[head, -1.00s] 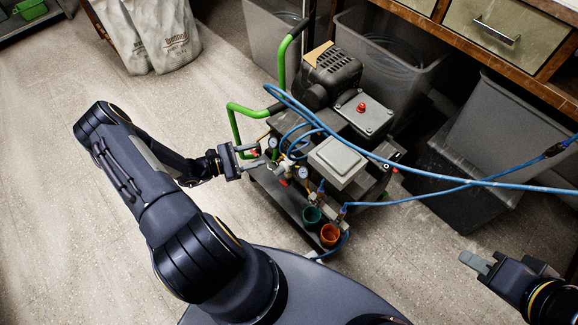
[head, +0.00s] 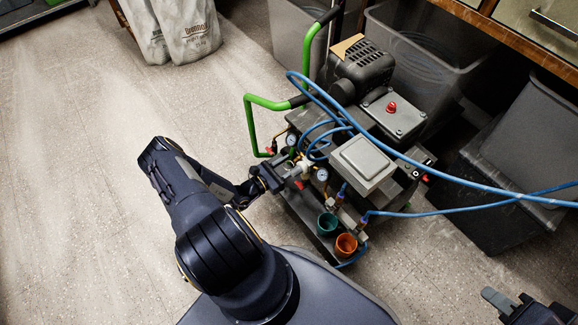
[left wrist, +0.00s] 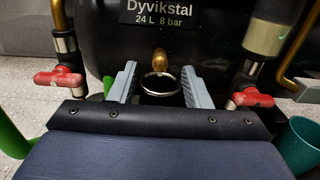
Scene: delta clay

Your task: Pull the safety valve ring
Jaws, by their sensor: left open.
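The safety valve ring (left wrist: 160,84) is a silver metal ring hanging below a brass valve (left wrist: 160,60) on the dark tank (left wrist: 205,45) in the left wrist view. The ring lies between the two grey fingers of my left gripper (left wrist: 160,88), which are open on either side of it. I see no contact between fingers and ring. In the head view my left gripper (head: 285,170) is at the front of the compressor cart, and the ring cannot be made out there. My right gripper (head: 503,304) is at the lower right, away from the cart; its jaw opening is unclear.
Red-handled valves (left wrist: 60,77) (left wrist: 250,98) flank the left gripper. A green cup (head: 327,223) and an orange cup (head: 346,244) sit at the cart's front. Blue hoses (head: 450,178) cross to the right. Grey bins (head: 415,60) stand behind.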

